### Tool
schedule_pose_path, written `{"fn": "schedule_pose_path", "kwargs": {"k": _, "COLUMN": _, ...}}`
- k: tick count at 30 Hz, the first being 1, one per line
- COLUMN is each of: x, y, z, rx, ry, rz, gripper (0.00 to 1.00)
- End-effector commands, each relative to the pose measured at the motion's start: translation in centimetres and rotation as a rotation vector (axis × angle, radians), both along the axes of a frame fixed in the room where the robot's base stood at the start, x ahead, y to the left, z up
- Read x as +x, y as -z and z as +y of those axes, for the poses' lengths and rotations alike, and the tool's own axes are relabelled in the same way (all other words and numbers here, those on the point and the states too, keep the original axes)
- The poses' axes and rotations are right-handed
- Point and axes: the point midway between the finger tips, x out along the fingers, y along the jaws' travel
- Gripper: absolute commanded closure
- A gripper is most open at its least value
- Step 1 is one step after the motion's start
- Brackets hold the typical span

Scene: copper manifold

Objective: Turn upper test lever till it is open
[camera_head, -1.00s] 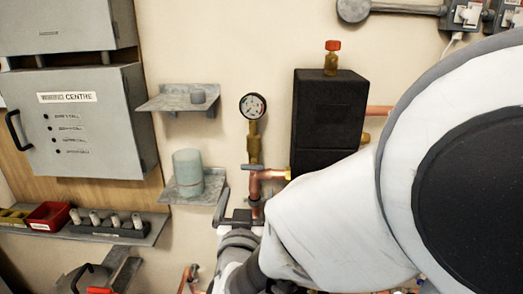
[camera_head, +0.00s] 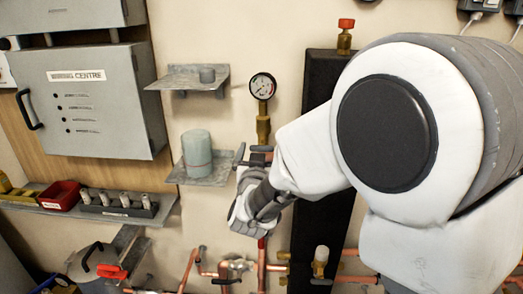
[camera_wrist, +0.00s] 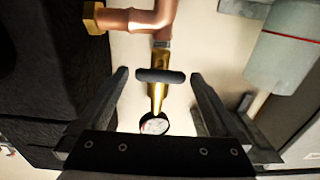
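The upper test lever, a dark bar handle (camera_wrist: 160,76), sits on a brass valve (camera_wrist: 159,95) below the round pressure gauge (camera_wrist: 154,124). In the wrist view it lies crosswise between the tips of my gripper (camera_wrist: 159,74), with a gap on each side. In the head view the brass valve (camera_head: 263,129) stands under the gauge (camera_head: 263,86), with the lever (camera_head: 262,148) at its foot. My gripper (camera_head: 250,158) is open at the lever; my arm and wrist hide part of it and the pipe behind.
A tall black block (camera_head: 320,90) stands close right of the valve. A shelf (camera_head: 206,180) with a pale green cylinder (camera_head: 196,150) is close on the left. Copper pipes (camera_head: 190,268) and other valves run below. A grey cabinet (camera_head: 90,105) hangs at far left.

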Motion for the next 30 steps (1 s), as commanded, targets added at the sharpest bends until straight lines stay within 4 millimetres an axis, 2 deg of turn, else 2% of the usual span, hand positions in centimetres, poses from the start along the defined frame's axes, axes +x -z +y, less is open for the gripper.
{"fn": "schedule_pose_path", "kwargs": {"k": 1, "x": -0.02, "y": -0.01, "z": 0.00, "rx": 0.000, "ry": 0.000, "rz": 0.000, "gripper": 0.09}}
{"fn": "schedule_pose_path", "kwargs": {"k": 2, "x": -0.02, "y": -0.01, "z": 0.01, "rx": 0.000, "ry": 0.000, "rz": 0.000, "gripper": 0.14}}
{"fn": "schedule_pose_path", "kwargs": {"k": 13, "x": -0.05, "y": -0.01, "z": 0.01, "rx": 0.000, "ry": 0.000, "rz": 0.000, "gripper": 0.81}}
{"fn": "schedule_pose_path", "kwargs": {"k": 22, "x": -0.06, "y": -0.04, "z": 0.04, "rx": -0.031, "ry": 0.000, "rz": 0.001, "gripper": 0.83}}
{"fn": "schedule_pose_path", "kwargs": {"k": 30, "x": -0.07, "y": -0.11, "z": 0.10, "rx": -0.185, "ry": -0.001, "rz": 0.007, "gripper": 0.83}}
